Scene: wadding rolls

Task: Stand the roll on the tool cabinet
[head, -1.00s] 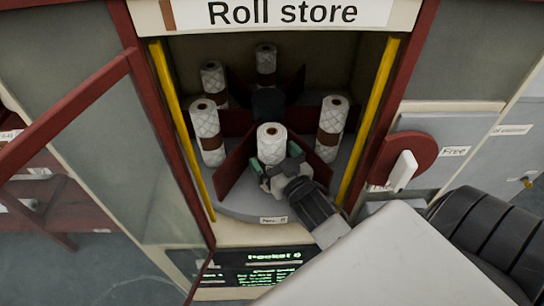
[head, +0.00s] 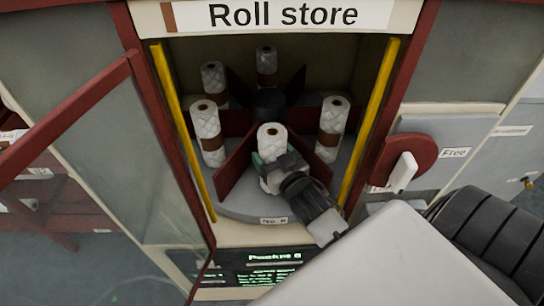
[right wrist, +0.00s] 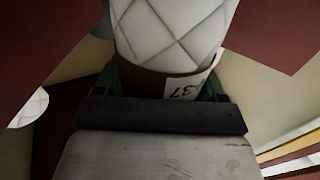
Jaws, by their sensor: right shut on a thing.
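A white quilted roll (head: 271,138) stands upright in the front pocket of the Roll store's turntable. My right gripper (head: 270,165) is shut on it around its lower half, reaching in from the front right. The roll's base is hidden by the gripper. The tool cabinet cannot be made out for certain. My left gripper is not in view.
Red dividers (head: 236,165) flank the pocket. Several other rolls stand in neighbouring pockets, such as one at left (head: 207,135) and one at right (head: 332,130). Yellow posts (head: 368,120) edge the opening. An open glazed door (head: 90,150) is at left. A red disc with a white handle (head: 403,170) is at right.

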